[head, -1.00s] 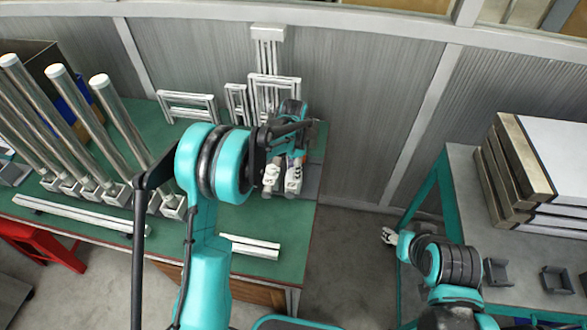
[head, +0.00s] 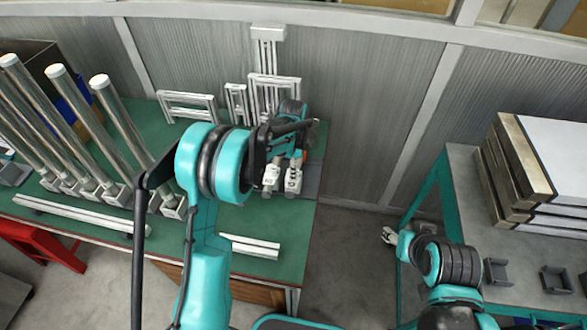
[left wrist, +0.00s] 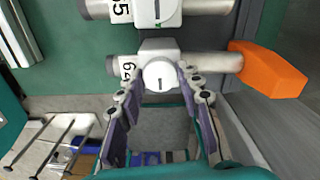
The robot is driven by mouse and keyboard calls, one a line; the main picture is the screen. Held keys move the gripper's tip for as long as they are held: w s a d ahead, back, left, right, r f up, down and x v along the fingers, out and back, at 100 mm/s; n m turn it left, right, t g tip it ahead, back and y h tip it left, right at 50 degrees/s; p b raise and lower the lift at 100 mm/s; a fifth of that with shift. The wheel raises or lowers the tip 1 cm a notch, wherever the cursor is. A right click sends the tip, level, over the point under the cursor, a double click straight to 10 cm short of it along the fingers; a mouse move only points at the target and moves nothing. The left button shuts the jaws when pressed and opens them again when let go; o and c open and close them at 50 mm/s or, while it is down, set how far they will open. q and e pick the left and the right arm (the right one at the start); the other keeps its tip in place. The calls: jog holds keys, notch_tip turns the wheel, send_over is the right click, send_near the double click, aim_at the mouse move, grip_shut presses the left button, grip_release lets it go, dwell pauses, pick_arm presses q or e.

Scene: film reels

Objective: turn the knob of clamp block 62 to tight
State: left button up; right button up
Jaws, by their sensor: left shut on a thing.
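The clamp block labelled with a sideways number starting with 6 (left wrist: 158,47) sits across a metal bar in the left wrist view; the second digit is partly hidden. Its round white knob (left wrist: 160,74) has a short dark mark, which looks roughly in line with the fingers. My left gripper (left wrist: 162,88) is shut on this knob, one finger on each side. In the head view my left gripper (head: 285,155) is at the right end of the green table, and its arm hides part of the spot. My right gripper (head: 390,236) is low beside the grey table, its fingers too small to judge.
A second clamp block (left wrist: 157,10) stands close by, parallel to the held one. An orange block (left wrist: 268,68) is at the bar's right end. White frames (head: 190,105) and tall metal posts (head: 120,120) stand on the green table (head: 105,243). Stacked cases (head: 520,165) are at the right.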

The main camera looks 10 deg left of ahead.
pick_arm(q)
jog(key=o, duration=1.2)
jog(key=shift+c, duration=0.2)
notch_tip(320, 180, up, 12)
